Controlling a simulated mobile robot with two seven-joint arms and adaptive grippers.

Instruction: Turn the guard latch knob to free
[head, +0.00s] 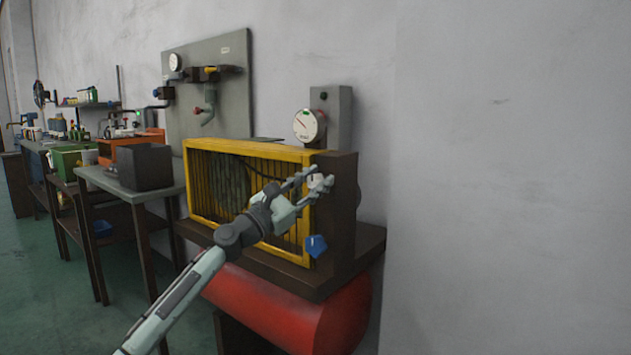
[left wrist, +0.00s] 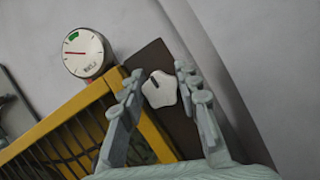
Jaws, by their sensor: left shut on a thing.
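A white lobed knob (head: 319,183) sits on the dark brown post at the right end of the yellow barred guard (head: 201,146). In the left wrist view the white knob (left wrist: 160,88) shows a dark mark pointing to the upper left. My left gripper (head: 312,181) is at this knob, with one finger on each side; it also shows in the left wrist view (left wrist: 157,80). The gripper is shut on the knob, though finger contact is hard to see. My right gripper is not in view.
A blue knob (head: 316,245) sits lower on the guard's right end. A round gauge (head: 306,125) on a grey box stands behind the guard. A red tank (head: 290,315) lies under the bench. A dark box (head: 144,167) is on the table at left.

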